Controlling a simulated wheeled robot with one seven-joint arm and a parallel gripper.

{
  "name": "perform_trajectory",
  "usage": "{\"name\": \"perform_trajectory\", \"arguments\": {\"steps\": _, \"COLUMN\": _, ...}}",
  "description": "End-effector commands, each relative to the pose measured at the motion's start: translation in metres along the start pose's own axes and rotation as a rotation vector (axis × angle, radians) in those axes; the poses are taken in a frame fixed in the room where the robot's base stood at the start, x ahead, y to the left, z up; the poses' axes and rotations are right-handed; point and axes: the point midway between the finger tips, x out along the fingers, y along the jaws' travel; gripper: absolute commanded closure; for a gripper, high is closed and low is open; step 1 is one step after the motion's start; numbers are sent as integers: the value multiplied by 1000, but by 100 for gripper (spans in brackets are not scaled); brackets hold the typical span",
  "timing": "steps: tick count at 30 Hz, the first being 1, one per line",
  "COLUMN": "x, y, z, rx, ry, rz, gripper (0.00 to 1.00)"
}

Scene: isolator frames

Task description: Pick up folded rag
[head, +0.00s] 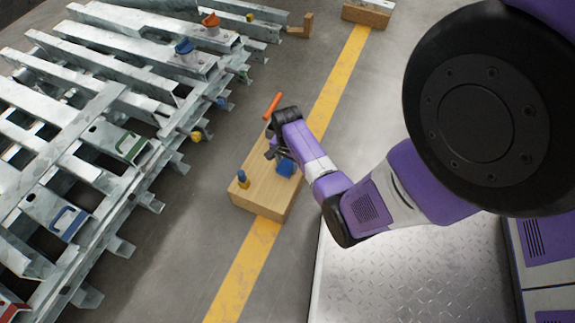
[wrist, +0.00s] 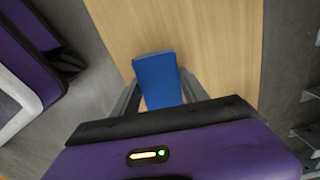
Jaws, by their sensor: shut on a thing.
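The folded rag (head: 286,168) is a small blue piece at the wooden block's top, below my gripper in the head view. It also shows in the wrist view (wrist: 158,80) as a blue rounded rectangle between the two fingers. My gripper (head: 276,153) is shut on the rag, with one finger on each side of it in the wrist view (wrist: 160,92). The wooden block (head: 257,196) lies under it. I cannot tell whether the rag is touching the wood or just above it.
Galvanized metal frames (head: 75,120) with coloured handles fill the left. A yellow line (head: 240,275) crosses the grey floor. Another wooden block (head: 367,14) lies at the top.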

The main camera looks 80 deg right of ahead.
Motion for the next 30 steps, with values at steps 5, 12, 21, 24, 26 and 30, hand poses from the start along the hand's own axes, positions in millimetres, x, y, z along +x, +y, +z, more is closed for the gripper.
{"name": "perform_trajectory", "arguments": {"steps": 5, "x": -3, "y": 0, "z": 0, "rx": 0, "ry": 0, "rz": 0, "gripper": 87}}
{"name": "perform_trajectory", "arguments": {"steps": 12, "x": -29, "y": 0, "z": 0, "rx": -1, "ry": 1, "rz": -2, "gripper": 87}}
{"name": "perform_trajectory", "arguments": {"steps": 21, "x": -108, "y": -1, "z": 0, "rx": -1, "ry": 2, "rz": -3, "gripper": 87}}
{"name": "perform_trajectory", "arguments": {"steps": 24, "x": -134, "y": -1, "z": 0, "rx": -1, "ry": 2, "rz": -2, "gripper": 87}}
{"name": "perform_trajectory", "arguments": {"steps": 26, "x": -149, "y": 0, "z": 0, "rx": -1, "ry": 1, "rz": -2, "gripper": 87}}
{"name": "perform_trajectory", "arguments": {"steps": 30, "x": -175, "y": 0, "z": 0, "rx": 0, "ry": 1, "rz": -1, "gripper": 87}}
